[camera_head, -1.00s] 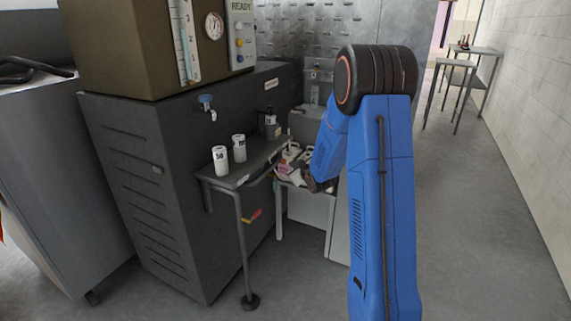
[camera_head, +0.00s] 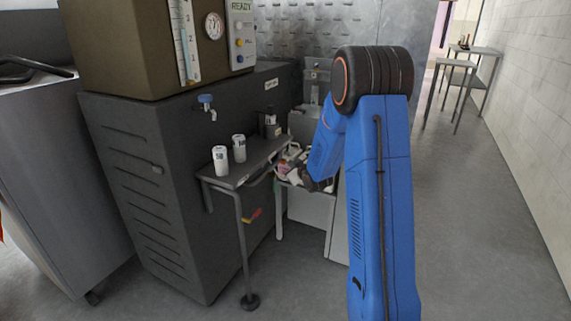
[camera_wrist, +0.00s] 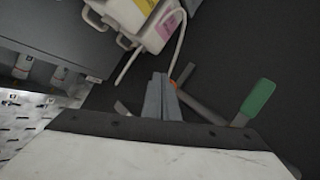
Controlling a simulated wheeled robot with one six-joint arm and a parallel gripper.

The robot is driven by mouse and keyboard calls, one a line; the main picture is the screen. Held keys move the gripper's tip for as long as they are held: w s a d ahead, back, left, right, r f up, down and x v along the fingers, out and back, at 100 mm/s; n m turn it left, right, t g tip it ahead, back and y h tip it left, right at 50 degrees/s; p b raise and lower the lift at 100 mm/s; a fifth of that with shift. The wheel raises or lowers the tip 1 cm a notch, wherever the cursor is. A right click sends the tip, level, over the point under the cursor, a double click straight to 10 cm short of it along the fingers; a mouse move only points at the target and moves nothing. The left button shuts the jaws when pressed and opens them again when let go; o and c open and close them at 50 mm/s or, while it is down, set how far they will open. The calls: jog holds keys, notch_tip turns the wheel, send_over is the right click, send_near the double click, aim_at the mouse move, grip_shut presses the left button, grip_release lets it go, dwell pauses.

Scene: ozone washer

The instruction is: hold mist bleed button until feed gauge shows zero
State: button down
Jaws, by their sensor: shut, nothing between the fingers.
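A round white gauge (camera_head: 214,26) sits on the front of the brown cabinet in the head view; its needle is too small to read, and I cannot tell if it is the feed gauge. I cannot tell which is the mist bleed button. My gripper (camera_wrist: 160,78) is shut and empty in the wrist view. In the head view it is partly hidden at the arm's low end, well below and right of the panel.
A small shelf (camera_head: 238,180) holds two white cans and a dark bottle. White containers lie near my gripper; a labelled one (camera_wrist: 127,15) shows in the wrist view. A green-handled tool (camera_wrist: 258,98) is to its right. Floor (camera_head: 470,230) at right is clear.

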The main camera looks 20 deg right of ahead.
jog(key=shift+w+a, duration=0.25)
jog(key=shift+w, duration=0.05)
dwell(1.7)
jog(key=shift+s+d, duration=0.1)
dwell(0.9)
jog(key=shift+s+d, duration=0.5)
jog(key=shift+s, duration=0.15)
jog(key=shift+s+d, duration=0.75)
jog(key=shift+s, duration=0.25)
jog(key=shift+s+d, duration=0.75)
jog(key=shift+s, duration=0.2)
